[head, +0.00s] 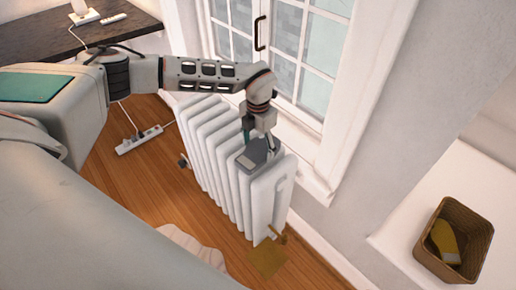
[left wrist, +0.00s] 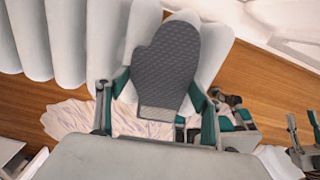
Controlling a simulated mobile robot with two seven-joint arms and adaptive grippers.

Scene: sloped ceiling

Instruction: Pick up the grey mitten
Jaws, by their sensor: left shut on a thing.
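The grey mitten (head: 250,159) is at the top of the white radiator in the head view, partly hidden by my gripper. In the left wrist view the quilted dark grey mitten (left wrist: 165,62) has its thumb to the left and a pale cuff patch toward me. My left gripper (head: 262,142) reaches down over the radiator and is shut on the mitten. In the left wrist view its teal-padded fingers (left wrist: 160,95) stand on both sides of the cuff.
The white radiator (head: 212,145) stands below a window (head: 295,50). A wicker basket (head: 432,262) holding a yellow thing sits on a white ledge at right. A mustard cloth (head: 268,263) is low by the radiator. A power strip (head: 139,139) lies on the wooden floor.

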